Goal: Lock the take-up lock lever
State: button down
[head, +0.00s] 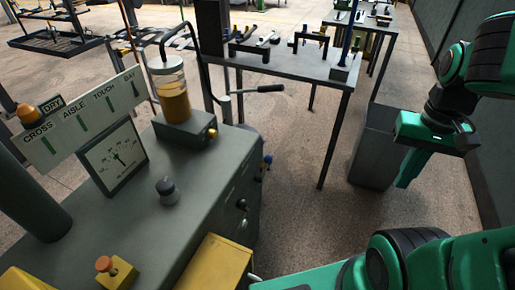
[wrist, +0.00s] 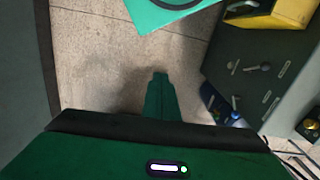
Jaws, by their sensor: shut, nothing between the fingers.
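My gripper (head: 402,183) hangs at the right in the head view, green, fingers shut and empty, over open floor. It also shows in the wrist view (wrist: 159,76), apart from everything. The grey machine cabinet (head: 212,187) stands at the left. Its side carries dark knobs or small levers (head: 242,205); the wrist view shows several small metal levers (wrist: 258,68) on a dark panel at the upper right. A black-handled lever (head: 268,88) sticks out behind the cabinet. No label marks any as the take-up lock lever, so I cannot tell which it is or its position.
A metal table (head: 290,63) with fixtures stands behind the cabinet. A grey bin (head: 374,147) is beside my gripper. A yellow box (head: 213,264) sits at the cabinet's front. A glass oil jar (head: 172,90) stands on top. The floor (head: 300,215) between cabinet and gripper is clear.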

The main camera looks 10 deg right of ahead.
jog(key=w+a+f, duration=0.1)
jog(key=w, duration=1)
jog(key=w+a+f, duration=0.1)
jog(key=w+a, duration=0.1)
jog(key=w, duration=1)
jog(key=w+a+f, duration=0.7)
jog(key=w, duration=0.3)
jog(key=w+a+f+t, duration=0.1)
jog(key=w+a+f, duration=0.6)
jog(key=w, duration=0.3)
jog(key=shift+a+f+n, duration=0.2)
jog(key=shift+f+n, duration=0.15)
jog(key=shift+n, duration=0.05)
jog(key=shift+f, duration=0.1)
